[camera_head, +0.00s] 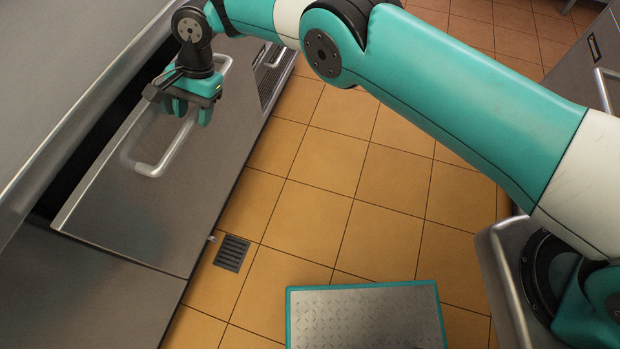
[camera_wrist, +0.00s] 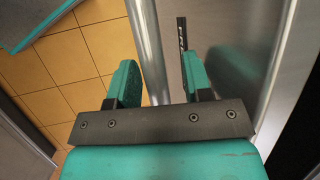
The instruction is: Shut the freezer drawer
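The freezer drawer (camera_head: 115,220) is a grey metal front on the left in the head view. It stands out from the counter, with a dark gap behind its top edge. Its silver bar handle (camera_head: 150,168) runs diagonally along the front. My gripper (camera_head: 192,112) is at the handle's middle, pointing down. In the wrist view, the handle (camera_wrist: 147,40) passes between the two teal fingers of my gripper (camera_wrist: 158,78). The fingers are apart, with space showing on both sides of the bar. The drawer front (camera_wrist: 232,55) lies to the right of the handle there.
The counter edge (camera_head: 95,90) runs along the left behind the gap. Orange tiled floor (camera_head: 310,215) lies open in front of the drawer, with a small drain grate (camera_head: 232,253). Another metal cabinet (camera_head: 590,55) with a handle stands at the upper right.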

